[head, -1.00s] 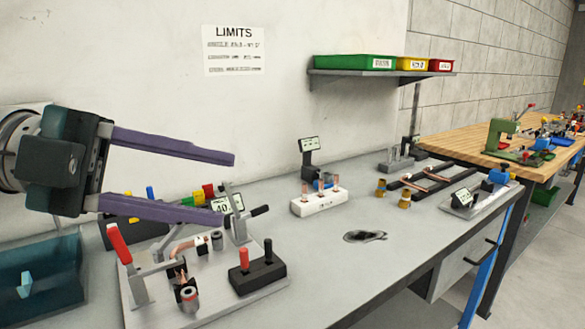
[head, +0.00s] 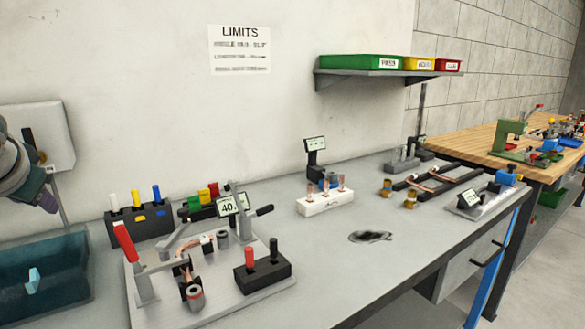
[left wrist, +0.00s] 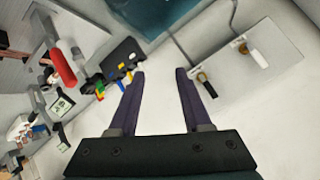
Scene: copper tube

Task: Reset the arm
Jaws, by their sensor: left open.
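My left gripper (left wrist: 160,72) is open in the left wrist view, with nothing between its two purple fingers. In that view it faces the pale wall, a white panel and the edge of the teal tray. In the head view only a part of my left arm shows at the left edge, above the teal tray. My right gripper is in neither view.
A teal tray (head: 75,262) lies at the left. A black holder (head: 128,228) with coloured handles stands behind the fixture. A white block (head: 325,205) holds copper pieces mid-bench. A shelf (head: 375,75) with green, yellow and red bins is above. The bench front is mostly clear.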

